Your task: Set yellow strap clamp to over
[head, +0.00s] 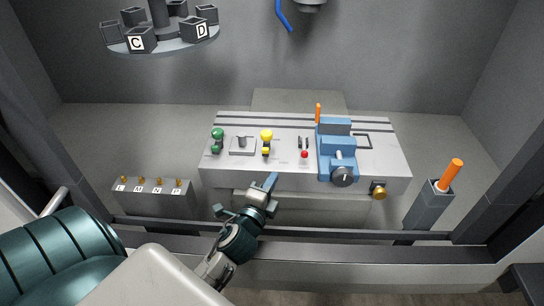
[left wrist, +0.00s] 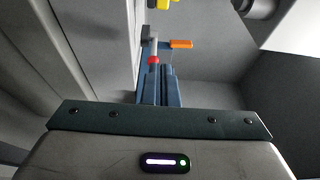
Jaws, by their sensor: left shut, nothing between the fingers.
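The yellow strap clamp (head: 266,141) stands upright on the grey bench panel, left of its middle, with a round yellow top and a smaller yellow part below. Part of a yellow thing, likely the clamp, shows at the top edge of the left wrist view (left wrist: 163,4). My left gripper (head: 271,181) is in front of the panel's front edge, below the clamp in the head view and apart from it. Its blue fingers (left wrist: 158,85) are shut and empty. My right gripper is in neither view.
A green-knobbed part (head: 217,138) and a grey toggle plate (head: 242,146) are left of the clamp. A red button (head: 304,154) and a blue vise-like block (head: 337,152) are right of it. A low pegged block (head: 157,197) stands left; an orange-handled holder (head: 428,205) stands right.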

